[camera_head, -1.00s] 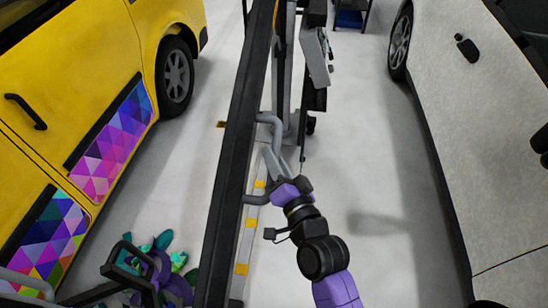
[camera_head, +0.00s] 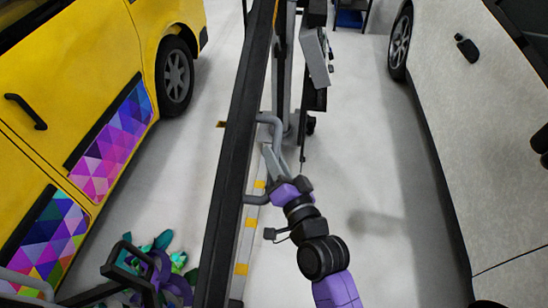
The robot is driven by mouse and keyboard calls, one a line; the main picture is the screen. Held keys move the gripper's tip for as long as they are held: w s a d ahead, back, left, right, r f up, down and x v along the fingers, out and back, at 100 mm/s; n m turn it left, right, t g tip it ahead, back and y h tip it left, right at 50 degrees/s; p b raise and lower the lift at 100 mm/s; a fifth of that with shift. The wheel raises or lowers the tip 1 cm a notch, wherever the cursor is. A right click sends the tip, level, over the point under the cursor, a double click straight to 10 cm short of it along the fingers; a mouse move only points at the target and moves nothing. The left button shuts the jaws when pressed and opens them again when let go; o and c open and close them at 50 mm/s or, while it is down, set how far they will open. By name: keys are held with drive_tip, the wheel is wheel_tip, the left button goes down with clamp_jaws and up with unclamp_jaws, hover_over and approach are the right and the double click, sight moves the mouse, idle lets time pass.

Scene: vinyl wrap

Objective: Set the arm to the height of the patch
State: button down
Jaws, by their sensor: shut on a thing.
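A long black beam (camera_head: 230,185), which I take to be the arm, runs through the middle of the view. A grey bent handle (camera_head: 273,124) is fixed to its right side. My gripper (camera_head: 270,160) is at this handle, shut on its grey bar; the exact contact is small and partly hidden by the fingers. Colourful triangle-patterned patches (camera_head: 112,143) show on the yellow van's side (camera_head: 80,80), left of the beam; another patch (camera_head: 45,238) is lower left.
A white vehicle (camera_head: 480,150) stands on the right. Grey machine parts (camera_head: 317,60) stand at the top centre. A bin-like frame with crumpled coloured scraps (camera_head: 165,270) is at the lower left. The floor between beam and white vehicle is clear.

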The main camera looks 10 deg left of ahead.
drive_tip(key=f+b, duration=0.1)
drive_tip(key=b, duration=0.1)
drive_tip(key=w+f+b, duration=0.1)
drive_tip(key=f+b, duration=0.1)
drive_tip(key=b, duration=0.1)
drive_tip(key=shift+w+f, duration=0.15)
drive_tip(key=c, duration=1.3)
unclamp_jaws()
drive_tip(key=shift+d+r, duration=0.1)
drive_tip(key=shift+r, duration=0.1)
drive_tip(key=b+v, duration=0.1)
drive_tip(key=v, duration=0.6)
drive_tip(key=shift+s+d+f+b, duration=0.2)
drive_tip(key=shift+s+b, duration=0.15)
